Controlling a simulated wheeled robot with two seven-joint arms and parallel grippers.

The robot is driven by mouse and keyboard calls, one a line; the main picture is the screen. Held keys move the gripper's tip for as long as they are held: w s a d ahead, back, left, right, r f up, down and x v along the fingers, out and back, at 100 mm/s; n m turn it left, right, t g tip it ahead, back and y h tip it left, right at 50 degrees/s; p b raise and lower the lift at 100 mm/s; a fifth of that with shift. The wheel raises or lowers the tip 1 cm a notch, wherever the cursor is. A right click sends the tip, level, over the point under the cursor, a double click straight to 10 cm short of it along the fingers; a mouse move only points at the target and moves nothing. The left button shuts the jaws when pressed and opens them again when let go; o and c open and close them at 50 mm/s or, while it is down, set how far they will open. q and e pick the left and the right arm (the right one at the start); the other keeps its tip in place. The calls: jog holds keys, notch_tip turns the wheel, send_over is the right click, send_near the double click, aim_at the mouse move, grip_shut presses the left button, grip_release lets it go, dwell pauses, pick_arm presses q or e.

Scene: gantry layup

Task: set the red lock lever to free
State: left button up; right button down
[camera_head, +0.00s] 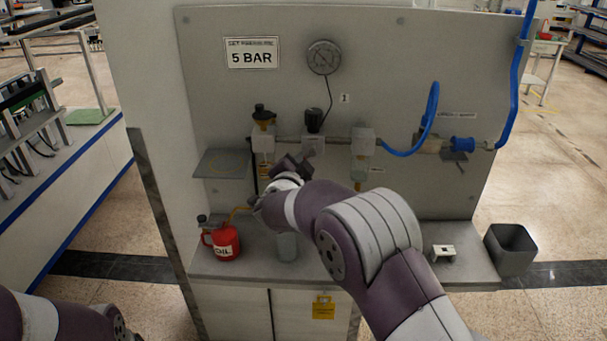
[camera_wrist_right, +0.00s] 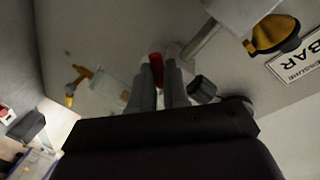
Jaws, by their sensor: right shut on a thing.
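The red lock lever (camera_wrist_right: 156,66) shows in the right wrist view as a small red piece between the fingertips. My right gripper (camera_wrist_right: 162,84) is shut on it. In the head view my right gripper (camera_head: 293,165) is at the panel, just below the row of air units, and my own wrist and arm cover part of that area. The lever cannot be made out in the head view, and its exact setting cannot be told. My left arm shows only at the lower left edge of the head view, and its gripper is out of the picture.
The grey panel (camera_head: 220,100) carries a gauge (camera_head: 323,57), a "5 BAR" sign (camera_head: 251,53) and a blue hose (camera_head: 431,105). A red can (camera_head: 226,243) stands on the lower shelf at the left. A grey bin (camera_head: 510,250) is at the right.

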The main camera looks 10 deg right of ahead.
jog(key=shift+w+a+r+m+y+b, duration=0.1)
jog(key=shift+r+m+y+b, duration=0.25)
jog(key=shift+m+b, duration=0.5)
jog(key=shift+s+a+r+m+y+b, duration=0.1)
jog(key=shift+r+m+y+b, duration=0.3)
jog(key=shift+m, duration=0.6)
jog(key=shift+w+a+r+m+y+b, duration=0.1)
jog(key=shift+m+y+b, duration=0.15)
jog(key=shift+m+b, duration=0.65)
jog(key=shift+r, duration=0.1)
jog(key=c, duration=1.1)
grip_release()
